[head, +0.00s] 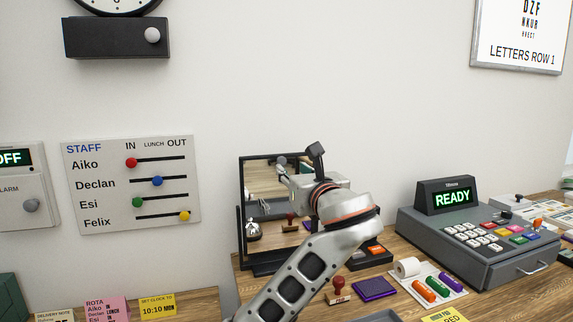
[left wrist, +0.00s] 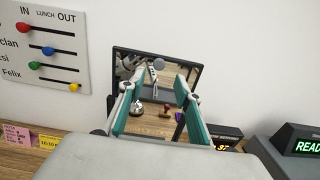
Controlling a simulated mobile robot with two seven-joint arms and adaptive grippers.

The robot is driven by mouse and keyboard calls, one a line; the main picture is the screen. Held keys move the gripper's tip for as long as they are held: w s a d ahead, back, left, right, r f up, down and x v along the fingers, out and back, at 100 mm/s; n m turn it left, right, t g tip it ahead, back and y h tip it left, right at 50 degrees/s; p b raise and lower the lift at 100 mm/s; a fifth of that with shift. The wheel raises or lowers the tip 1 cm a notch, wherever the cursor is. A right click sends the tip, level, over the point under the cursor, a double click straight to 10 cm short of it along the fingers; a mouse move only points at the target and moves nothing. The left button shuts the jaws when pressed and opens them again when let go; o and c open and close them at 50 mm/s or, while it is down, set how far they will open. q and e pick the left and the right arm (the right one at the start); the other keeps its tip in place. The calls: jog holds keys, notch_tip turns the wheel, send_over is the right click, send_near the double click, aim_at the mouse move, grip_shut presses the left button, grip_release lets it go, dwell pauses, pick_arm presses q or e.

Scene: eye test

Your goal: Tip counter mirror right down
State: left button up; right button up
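The counter mirror (head: 262,178) is a dark-framed rectangle standing at the back of the wooden counter, against the wall. In the left wrist view the mirror (left wrist: 187,72) lies beyond my fingers, its glass reflecting the counter and parts of my arm. I cannot tell its exact tilt. My left gripper (head: 312,164) is in front of the mirror's upper right part in the head view, and the arm hides its lower right. In the left wrist view the left gripper (left wrist: 155,86) has its teal-padded fingers wide apart, with nothing held between them. Contact with the frame cannot be told. My right gripper is not in view.
A cash register (head: 480,235) stands to the right. A rubber stamp (head: 338,290), a purple pad (head: 374,288) and a holder with coloured pieces (head: 446,284) lie on the counter before it. A staff board (head: 130,185) hangs left of the mirror.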

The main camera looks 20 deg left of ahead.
aim_at(283, 162)
pick_arm(q)
jog(key=x, duration=0.7)
jog(key=shift+a+f, duration=0.1)
jog(key=shift+a, duration=0.1)
grip_shut()
